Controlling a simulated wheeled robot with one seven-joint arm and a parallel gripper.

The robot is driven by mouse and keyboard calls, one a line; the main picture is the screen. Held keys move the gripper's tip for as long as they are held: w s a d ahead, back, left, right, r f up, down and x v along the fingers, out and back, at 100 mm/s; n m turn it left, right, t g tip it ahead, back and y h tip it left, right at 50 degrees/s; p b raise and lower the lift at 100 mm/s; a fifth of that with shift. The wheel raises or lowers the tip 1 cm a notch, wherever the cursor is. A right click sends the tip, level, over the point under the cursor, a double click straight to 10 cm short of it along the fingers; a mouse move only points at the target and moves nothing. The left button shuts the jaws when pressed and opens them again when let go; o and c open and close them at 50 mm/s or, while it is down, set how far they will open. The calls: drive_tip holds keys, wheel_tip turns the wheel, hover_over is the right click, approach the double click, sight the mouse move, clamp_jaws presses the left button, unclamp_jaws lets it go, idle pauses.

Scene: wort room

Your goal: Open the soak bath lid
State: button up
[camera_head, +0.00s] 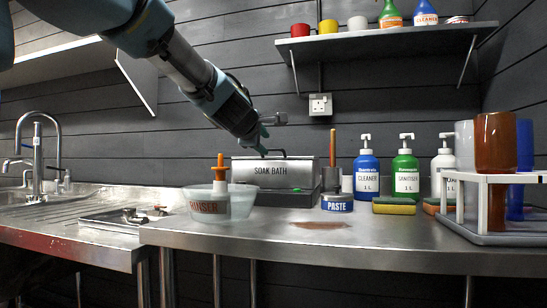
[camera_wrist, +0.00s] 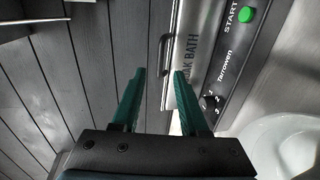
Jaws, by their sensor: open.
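The soak bath (camera_head: 272,176) is a steel box on a dark base at the back of the counter, its lid down. A dark bar handle (camera_head: 263,153) stands on top. My gripper (camera_head: 263,142) is open, just above the handle. In the wrist view the bath (camera_wrist: 187,55) shows turned on its side, with the handle (camera_wrist: 164,56) just beyond and between the two green fingertips (camera_wrist: 160,73). I see no contact with the handle. The base has a green START button (camera_wrist: 245,14) and a black knob (camera_wrist: 210,104).
The clear rinser tub (camera_head: 218,207), with an orange-handled tool in it, stands in front left of the bath. A paste tin (camera_head: 337,203), pump bottles (camera_head: 367,172) and a white rack (camera_head: 482,215) stand to the right. A shelf (camera_head: 383,40) hangs above. The front counter is mostly clear.

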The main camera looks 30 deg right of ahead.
sight(271, 149)
drive_tip(key=b+x, duration=0.1)
drive_tip(key=x, duration=0.7)
drive_tip(key=shift+w+b, duration=0.1)
drive_tip(key=shift+b, duration=0.3)
clamp_jaws()
drive_tip(key=shift+f, duration=0.1)
idle(0.8)
